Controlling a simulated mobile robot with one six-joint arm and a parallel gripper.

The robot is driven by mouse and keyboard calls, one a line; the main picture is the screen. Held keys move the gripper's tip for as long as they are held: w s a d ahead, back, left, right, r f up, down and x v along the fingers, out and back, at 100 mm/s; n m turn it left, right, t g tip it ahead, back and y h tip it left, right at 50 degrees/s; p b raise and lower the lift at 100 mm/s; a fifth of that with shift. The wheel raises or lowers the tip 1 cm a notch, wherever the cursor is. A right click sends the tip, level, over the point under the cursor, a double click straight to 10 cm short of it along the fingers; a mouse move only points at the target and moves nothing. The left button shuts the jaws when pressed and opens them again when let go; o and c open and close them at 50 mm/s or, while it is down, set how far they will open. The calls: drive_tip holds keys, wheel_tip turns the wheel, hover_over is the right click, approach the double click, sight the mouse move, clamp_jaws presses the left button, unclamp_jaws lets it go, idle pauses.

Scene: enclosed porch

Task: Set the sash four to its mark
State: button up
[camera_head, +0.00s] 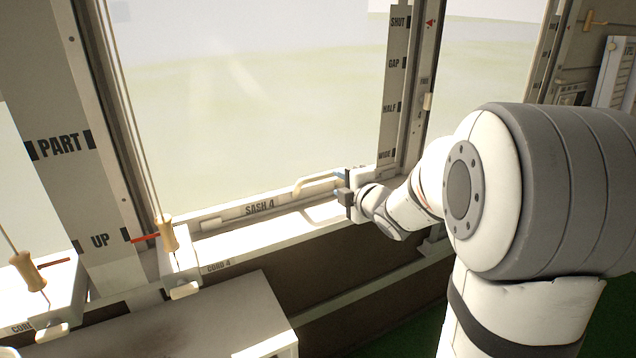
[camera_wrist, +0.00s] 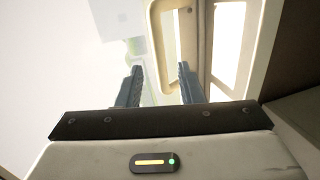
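Sash 4 (camera_head: 260,208) is the large window pane whose labelled bottom rail lies low on the sill. A pale loop handle (camera_head: 308,185) stands on that rail; it also shows in the wrist view (camera_wrist: 157,45). My gripper (camera_head: 340,186) is at the handle's right end. In the wrist view its two dark fingers (camera_wrist: 158,80) are apart, with a bar of the handle between them; contact cannot be told. A scale strip (camera_head: 396,85) right of the pane reads SHUT, GAP, HALF, WIDE from top down. A red arrow (camera_head: 431,22) sits beside SHUT, on the neighbouring post.
The cord 4 block (camera_head: 182,262) carries a wooden knob (camera_head: 168,233) on a cord. A left board (camera_head: 66,150) reads PART and UP, with a red pointer (camera_head: 146,237) near UP. A pale bench (camera_head: 215,315) stands in front. My arm covers the right side.

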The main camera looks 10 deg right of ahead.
sight(325, 177)
drive_tip(key=shift+n+y, duration=0.3)
drive_tip(key=shift+n, duration=0.1)
drive_tip(key=x, duration=0.8)
drive_tip(key=shift+w+a, duration=0.1)
drive_tip(key=shift+a, duration=0.1)
clamp_jaws()
